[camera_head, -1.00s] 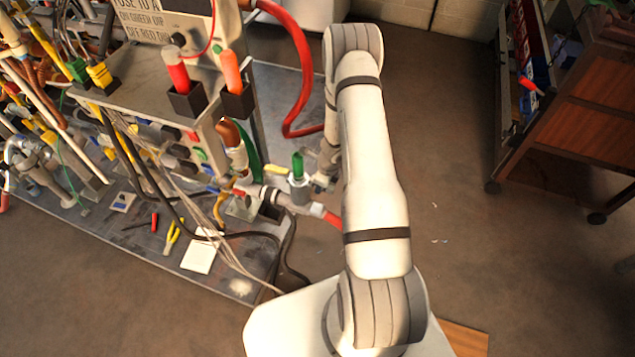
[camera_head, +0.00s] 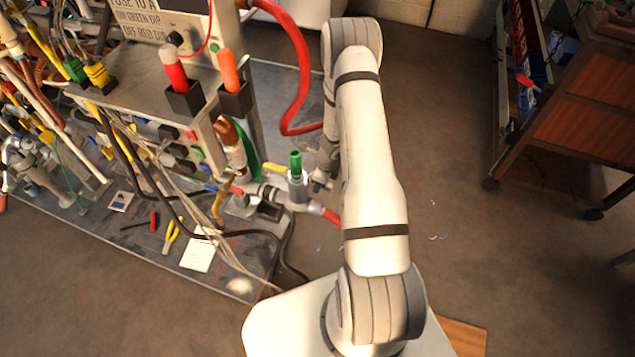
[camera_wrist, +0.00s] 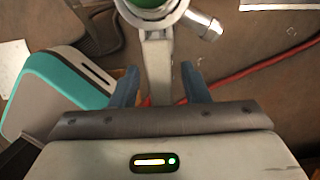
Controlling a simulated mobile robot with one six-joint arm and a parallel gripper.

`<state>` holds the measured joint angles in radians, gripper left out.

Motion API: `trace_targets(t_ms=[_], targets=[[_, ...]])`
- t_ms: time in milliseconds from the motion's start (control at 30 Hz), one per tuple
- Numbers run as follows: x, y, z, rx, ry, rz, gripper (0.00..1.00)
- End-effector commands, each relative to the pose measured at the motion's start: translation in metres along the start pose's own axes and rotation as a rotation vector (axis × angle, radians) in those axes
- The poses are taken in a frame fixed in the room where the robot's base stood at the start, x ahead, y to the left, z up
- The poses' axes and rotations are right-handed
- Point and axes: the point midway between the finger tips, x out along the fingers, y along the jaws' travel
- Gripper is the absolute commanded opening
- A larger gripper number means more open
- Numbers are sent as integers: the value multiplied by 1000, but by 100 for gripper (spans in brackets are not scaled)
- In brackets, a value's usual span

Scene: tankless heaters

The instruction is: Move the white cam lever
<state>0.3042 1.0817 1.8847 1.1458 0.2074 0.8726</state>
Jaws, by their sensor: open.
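A pale whitish lever (camera_wrist: 158,72) hangs down from a round metal fitting with a green top (camera_wrist: 150,6) in the wrist view; I take it to be the white cam lever. My gripper (camera_wrist: 159,78) is open, with one blue-grey finger on each side of the lever. Gaps show on both sides, and the lever's lower end is hidden behind the gripper body. In the head view the green-topped fitting (camera_head: 297,182) stands at the bench's right end, just left of my arm. My arm hides most of the gripper and the lever there.
A red hose (camera_head: 300,80) loops beside the bench (camera_head: 215,265), which is crowded with pipes, cables and valves. Pliers (camera_head: 171,236) and a white card (camera_head: 199,255) lie on it. A wooden cart (camera_head: 585,110) stands at right. The floor between is mostly clear.

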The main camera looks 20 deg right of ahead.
Motion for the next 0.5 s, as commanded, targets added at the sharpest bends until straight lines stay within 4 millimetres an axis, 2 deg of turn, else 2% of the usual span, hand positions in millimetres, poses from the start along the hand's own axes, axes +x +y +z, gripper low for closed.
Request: trace_targets(t_ms=[100,300,500], targets=[[-24,-1,1,0,-1,-3,42],[-56,-1,1,0,-1,-1,42],[-70,0,0,1,0,0,42]])
